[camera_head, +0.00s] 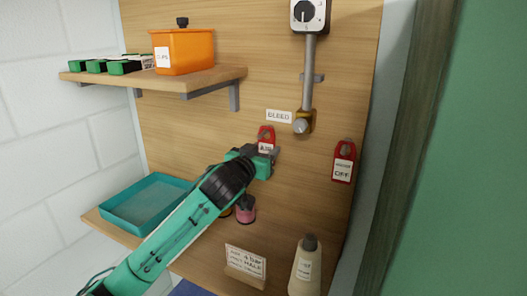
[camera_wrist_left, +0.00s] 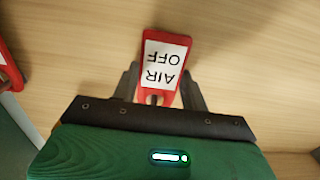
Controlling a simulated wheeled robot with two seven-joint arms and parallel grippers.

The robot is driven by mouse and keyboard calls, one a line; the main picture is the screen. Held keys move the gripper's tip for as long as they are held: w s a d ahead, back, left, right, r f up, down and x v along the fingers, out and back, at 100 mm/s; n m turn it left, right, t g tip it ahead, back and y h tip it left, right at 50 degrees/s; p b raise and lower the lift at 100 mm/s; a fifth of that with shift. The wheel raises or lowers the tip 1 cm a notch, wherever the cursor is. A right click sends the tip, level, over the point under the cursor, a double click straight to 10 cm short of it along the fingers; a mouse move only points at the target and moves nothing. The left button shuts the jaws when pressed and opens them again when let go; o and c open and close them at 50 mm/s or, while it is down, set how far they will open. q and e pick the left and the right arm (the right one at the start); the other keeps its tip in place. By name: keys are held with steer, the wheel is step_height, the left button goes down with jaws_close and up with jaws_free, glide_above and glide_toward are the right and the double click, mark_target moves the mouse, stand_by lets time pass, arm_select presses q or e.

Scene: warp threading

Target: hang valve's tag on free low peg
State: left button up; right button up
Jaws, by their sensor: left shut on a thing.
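My left gripper (camera_head: 269,154) is shut on a red tag (camera_head: 266,134) with a white label, in front of the wooden board. In the left wrist view the tag (camera_wrist_left: 165,62) reads "AIR OFF", upside down, between the fingers (camera_wrist_left: 160,92). A second red tag (camera_head: 343,162), its label ending in "OFF", hangs on the board to the right. Its edge also shows at the left of the wrist view (camera_wrist_left: 8,65). A brass valve (camera_head: 304,122) sits on a pipe beside the "BLEED" label (camera_head: 279,116). I cannot make out a free peg. My right gripper is not in view.
A shelf (camera_head: 215,78) at upper left bears an orange pot (camera_head: 183,52) and green boxes (camera_head: 96,66). Below are a teal tray (camera_head: 148,203), a pink item (camera_head: 246,210), a sign card (camera_head: 245,262) and a bottle (camera_head: 306,268). Bare board lies between the two tags.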

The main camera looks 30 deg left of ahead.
arm_select(q)
steer(key=o, duration=1)
steer(key=shift+o, duration=0.2)
steer(key=shift+s, duration=0.1)
steer(key=shift+s+f, duration=0.15)
steer(key=shift+s, duration=0.15)
steer(key=s+b, duration=0.4)
steer(key=s, duration=0.9)
steer(key=shift+d+b, duration=0.35)
steer(key=shift+d, duration=0.05)
